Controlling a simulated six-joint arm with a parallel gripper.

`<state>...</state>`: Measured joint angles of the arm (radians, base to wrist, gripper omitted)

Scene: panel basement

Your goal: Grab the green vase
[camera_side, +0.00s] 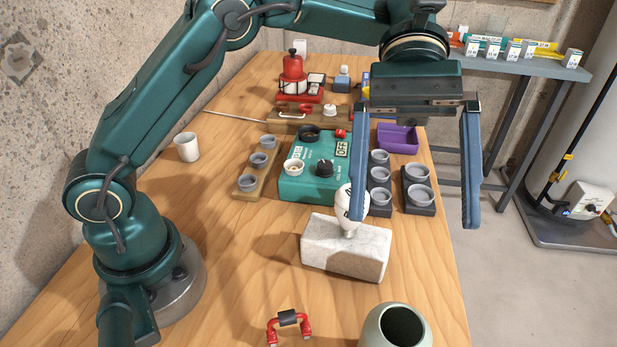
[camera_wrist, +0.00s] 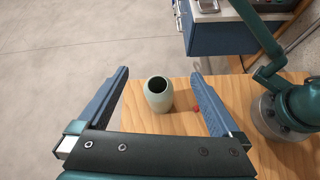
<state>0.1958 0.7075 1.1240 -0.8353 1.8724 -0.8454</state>
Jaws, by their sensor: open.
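The green vase (camera_side: 376,333) is pale grey-green with a dark round mouth. It stands upright at the front edge of the side view, its lower part cut off by the frame. In the wrist view the vase (camera_wrist: 158,97) stands on the wooden table, between the two fingers in the picture but beyond them. My gripper (camera_side: 414,222) is open and empty, its blue fingers wide apart and pointing down. It is above the table's right part, farther back than the vase. The gripper also shows in the wrist view (camera_wrist: 160,85). Nothing touches the vase.
A pale stone block (camera_side: 345,262) with a white bulb-like object (camera_side: 343,203) stands behind the vase. A red-and-black handle (camera_side: 289,325) lies left of it. A teal box (camera_side: 308,183), cup racks (camera_side: 419,190) and a purple tray (camera_side: 398,138) are farther back.

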